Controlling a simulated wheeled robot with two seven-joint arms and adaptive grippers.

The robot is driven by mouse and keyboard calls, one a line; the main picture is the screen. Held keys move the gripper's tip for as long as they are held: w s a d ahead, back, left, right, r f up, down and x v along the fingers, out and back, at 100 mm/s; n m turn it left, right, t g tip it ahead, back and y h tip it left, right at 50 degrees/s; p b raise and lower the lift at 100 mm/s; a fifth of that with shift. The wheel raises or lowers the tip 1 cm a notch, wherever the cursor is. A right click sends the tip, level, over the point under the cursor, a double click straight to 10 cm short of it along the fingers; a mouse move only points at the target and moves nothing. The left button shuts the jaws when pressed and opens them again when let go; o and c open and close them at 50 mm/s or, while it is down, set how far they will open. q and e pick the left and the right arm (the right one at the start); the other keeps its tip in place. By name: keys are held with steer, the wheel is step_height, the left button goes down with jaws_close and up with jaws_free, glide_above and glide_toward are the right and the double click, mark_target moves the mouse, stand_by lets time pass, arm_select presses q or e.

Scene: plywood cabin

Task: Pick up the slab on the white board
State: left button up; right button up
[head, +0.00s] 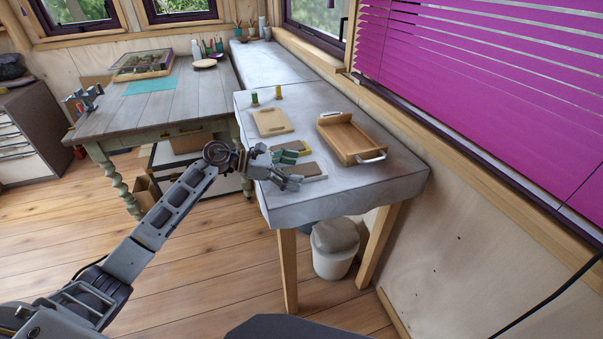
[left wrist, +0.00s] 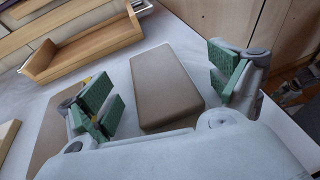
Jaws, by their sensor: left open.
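The slab (head: 308,170) is a flat brown block lying on the white board (head: 319,179) near the front of the grey-white table. In the left wrist view the slab (left wrist: 165,92) lies between the green finger pads. My left gripper (head: 287,169) is open over the slab's left end, its pads on either side. In the left wrist view the gripper (left wrist: 162,88) holds nothing, with gaps between pads and slab. The gripper hides part of the slab and board in the head view. My right gripper is not in view.
A second brown piece (head: 291,147) with yellow at its edge lies just behind. A pale wooden board (head: 272,122) and a wooden tray (head: 340,133) with metal handles stand farther back. Two small spools (head: 278,92) stand behind them. The table's right front is clear.

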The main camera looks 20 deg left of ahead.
mark_target(295, 171)
arm_select(q)
steer(key=c, duration=1.7)
steer(key=shift+r, duration=1.8)
steer(key=s+a, duration=0.2)
steer(key=a, duration=0.3)
steer(key=s+a+b, duration=0.1)
steer(key=s+a, duration=0.1)
steer(key=a, duration=0.4)
steer(key=s+a+b, duration=0.1)
steer(key=s+a, duration=0.2)
steer(key=a, duration=0.2)
steer(key=shift+a, duration=0.35)
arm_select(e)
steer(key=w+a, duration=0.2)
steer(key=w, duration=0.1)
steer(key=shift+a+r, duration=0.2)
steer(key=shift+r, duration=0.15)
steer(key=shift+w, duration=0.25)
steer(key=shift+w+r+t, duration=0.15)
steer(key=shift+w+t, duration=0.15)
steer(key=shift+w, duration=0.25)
